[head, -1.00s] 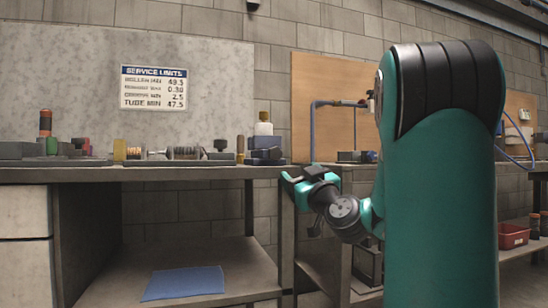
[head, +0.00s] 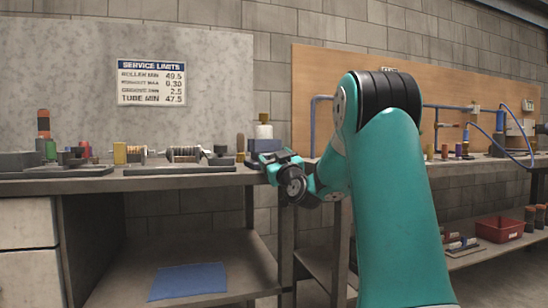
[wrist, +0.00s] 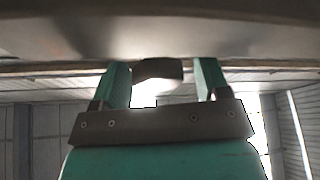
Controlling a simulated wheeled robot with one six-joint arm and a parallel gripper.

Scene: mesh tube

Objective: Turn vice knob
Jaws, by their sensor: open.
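My gripper (head: 273,161) is at the right front corner of the workbench (head: 180,184), near the height of its top, in the head view. In the wrist view my gripper (wrist: 162,72) shows two teal fingers, apart and open. A dark, blocky piece (wrist: 158,69) shows between the fingers, with gaps beside it. It may be part of the vice or its knob; I cannot tell, nor whether it touches a finger. I cannot make out the vice knob clearly in the head view, where my arm and gripper cover that corner.
A white bottle with a yellow cap (head: 264,128) stands behind my gripper. Spools and small blocks line the bench top. A blue mat (head: 188,281) lies on the lower shelf. A red bin (head: 499,229) sits on a shelf at the right.

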